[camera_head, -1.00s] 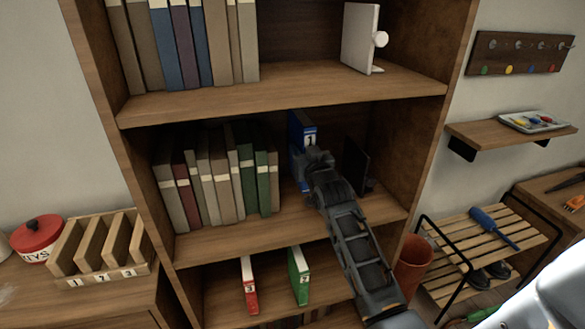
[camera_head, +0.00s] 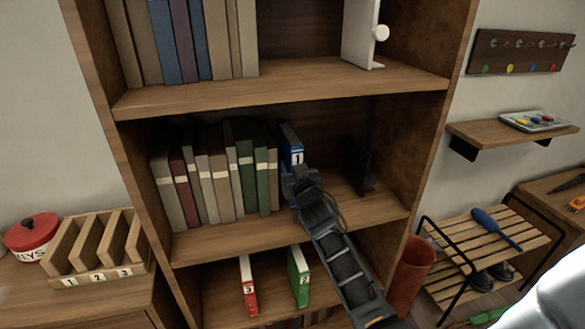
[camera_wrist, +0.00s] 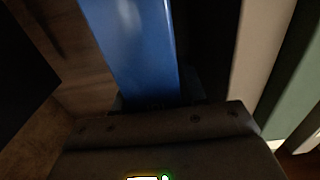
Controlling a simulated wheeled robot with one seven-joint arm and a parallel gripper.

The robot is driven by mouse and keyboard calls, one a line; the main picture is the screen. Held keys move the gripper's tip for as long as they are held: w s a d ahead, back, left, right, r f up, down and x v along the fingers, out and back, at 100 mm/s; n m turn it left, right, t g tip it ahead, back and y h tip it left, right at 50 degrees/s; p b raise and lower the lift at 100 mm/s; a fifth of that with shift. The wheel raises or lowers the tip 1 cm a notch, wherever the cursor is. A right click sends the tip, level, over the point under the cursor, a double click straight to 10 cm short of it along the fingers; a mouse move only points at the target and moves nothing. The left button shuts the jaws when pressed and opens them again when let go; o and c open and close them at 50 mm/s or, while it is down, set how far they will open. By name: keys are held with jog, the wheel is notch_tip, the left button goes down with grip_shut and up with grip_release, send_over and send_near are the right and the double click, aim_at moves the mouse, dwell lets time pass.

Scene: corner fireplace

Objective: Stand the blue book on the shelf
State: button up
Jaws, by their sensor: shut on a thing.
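The blue book (camera_head: 291,147), with a white label marked 1, is upright at the middle shelf (camera_head: 330,208), just right of the row of books. My gripper (camera_head: 296,180) is shut on its lower part, seen from the front. In the wrist view the blue book (camera_wrist: 135,50) rises from between the jaws, which are mostly hidden by the dark gripper body (camera_wrist: 160,130). Whether the book's bottom touches the shelf is hidden by my gripper.
Brown and green books (camera_head: 215,180) fill the shelf's left part. A black bookend (camera_head: 357,165) stands to the right, with free room between. A red book (camera_head: 248,285) and a green book (camera_head: 299,277) stand on the shelf below.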

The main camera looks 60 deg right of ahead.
jog(key=o, duration=0.9)
jog(key=shift+f, duration=0.1)
jog(key=s+a+f+n+t+y+b, duration=0.15)
jog(key=s+a, duration=0.35)
jog(key=a, duration=0.5)
jog(key=s+a+f+n+t+y+b, duration=0.1)
jog(key=s+a+f+n+y, duration=0.2)
jog(key=a, duration=0.7)
jog(key=s+a+t+y+b, duration=0.1)
jog(key=s+a+y, duration=0.1)
jog(key=s+a, duration=0.6)
jog(key=s+a+r+n+y, duration=0.1)
jog(key=s+a+y, duration=0.1)
jog(key=s+a, duration=0.2)
jog(key=s+a+r+n+y, duration=0.2)
jog(key=s+a, duration=0.3)
jog(key=a, duration=0.1)
jog(key=s+a+r+n+y, duration=0.2)
jog(key=s+a+y, duration=0.1)
jog(key=s+a, duration=0.1)
jog(key=shift+s+a+r+g, duration=0.1)
jog(key=shift+s+a+g, duration=0.25)
jog(key=shift+a, duration=0.3)
